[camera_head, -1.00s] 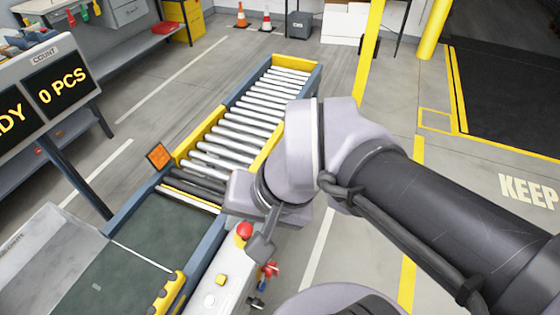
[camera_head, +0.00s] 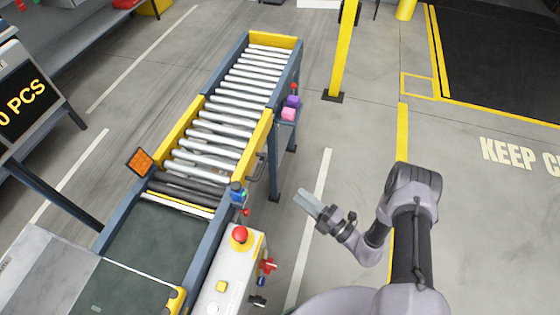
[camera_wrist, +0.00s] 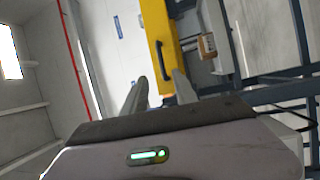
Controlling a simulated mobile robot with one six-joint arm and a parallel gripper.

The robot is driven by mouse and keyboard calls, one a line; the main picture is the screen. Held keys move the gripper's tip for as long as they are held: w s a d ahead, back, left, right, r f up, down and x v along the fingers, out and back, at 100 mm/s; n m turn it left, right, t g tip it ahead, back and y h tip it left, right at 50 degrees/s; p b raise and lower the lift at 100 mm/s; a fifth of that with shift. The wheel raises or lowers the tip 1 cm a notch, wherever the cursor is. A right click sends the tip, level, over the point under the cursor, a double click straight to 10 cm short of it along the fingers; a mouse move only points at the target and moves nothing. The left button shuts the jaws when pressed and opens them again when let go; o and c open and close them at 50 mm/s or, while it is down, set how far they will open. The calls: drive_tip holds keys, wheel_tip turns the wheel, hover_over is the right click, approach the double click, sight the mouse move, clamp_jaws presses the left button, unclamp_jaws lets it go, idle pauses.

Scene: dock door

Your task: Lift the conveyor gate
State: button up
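The conveyor gate is the yellow-sided roller section (camera_head: 262,133) in the middle of the conveyor; it lies level with the rollers around it. A dark handle (camera_head: 258,168) sits on its right side. In the wrist view, the yellow side of the gate (camera_wrist: 161,22) and its black handle (camera_wrist: 163,62) show ahead of the fingers. My gripper (camera_head: 304,198) is to the right of the conveyor, apart from the handle. In the wrist view, my gripper (camera_wrist: 160,78) has its fingers apart with nothing between them.
A white control box (camera_head: 228,275) with a red button stands at the conveyor's near right. Pink and purple blocks (camera_head: 290,108) are at the right rail farther back. A yellow post (camera_head: 342,50) stands beyond. The floor right of the conveyor is mostly clear.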

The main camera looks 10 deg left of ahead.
sight(262, 166)
drive_tip(key=b+x, duration=0.1)
drive_tip(key=x, duration=0.4)
drive_tip(key=b+x, duration=0.1)
drive_tip(key=x, duration=0.5)
drive_tip(key=b+x, duration=0.1)
drive_tip(key=x, duration=0.4)
drive_tip(key=shift+s+a+r, duration=0.1)
drive_tip(key=shift+a+r, duration=0.05)
drive_tip(key=shift+a, duration=0.3)
drive_tip(key=shift+c, duration=0.2)
clamp_jaws()
